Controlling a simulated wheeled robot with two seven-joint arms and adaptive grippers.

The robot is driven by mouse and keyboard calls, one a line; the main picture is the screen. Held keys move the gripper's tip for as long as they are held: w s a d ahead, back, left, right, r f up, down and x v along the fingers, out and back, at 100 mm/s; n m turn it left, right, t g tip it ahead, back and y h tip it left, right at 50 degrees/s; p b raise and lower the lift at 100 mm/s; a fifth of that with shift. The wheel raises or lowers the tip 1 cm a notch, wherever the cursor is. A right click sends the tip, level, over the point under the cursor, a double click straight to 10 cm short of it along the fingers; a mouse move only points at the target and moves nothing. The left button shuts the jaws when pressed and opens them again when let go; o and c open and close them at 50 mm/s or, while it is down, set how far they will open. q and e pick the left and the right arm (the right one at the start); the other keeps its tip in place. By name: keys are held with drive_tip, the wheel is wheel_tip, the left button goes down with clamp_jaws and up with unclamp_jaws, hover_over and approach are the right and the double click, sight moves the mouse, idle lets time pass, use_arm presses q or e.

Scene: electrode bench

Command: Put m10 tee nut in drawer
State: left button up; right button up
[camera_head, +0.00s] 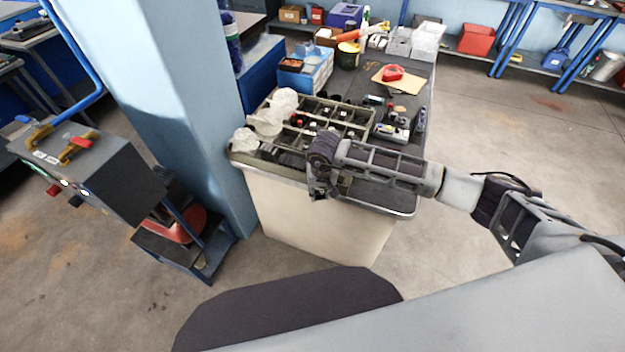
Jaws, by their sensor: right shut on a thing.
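My right gripper (322,188) is over the near edge of the bench (405,205), beside the compartment tray, with its arm coming in from the right. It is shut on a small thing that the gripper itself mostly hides. I cannot make out whether this is the M10 tee nut, and I see no tee nut clearly elsewhere. The compartment tray (365,133) holds several small parts on the bench top. No open drawer can be made out; the pale cabinet side (310,222) below the bench top looks plain. My left gripper is not in view.
Crumpled clear bags (266,122) lie at the tray's left. A grey device (394,127) stands right of the tray. A blue box (305,72) and a red tape roll (392,73) are farther back. A pale blue pillar (165,90) stands left; the floor at right is clear.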

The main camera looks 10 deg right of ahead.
drive_tip(key=s+d+f, duration=0.7)
drive_tip(key=f, duration=0.2)
drive_tip(key=shift+s+d+n, duration=0.15)
drive_tip(key=shift+d+n, duration=0.15)
drive_tip(key=shift+d, duration=0.05)
drive_tip(key=shift+r, duration=0.1)
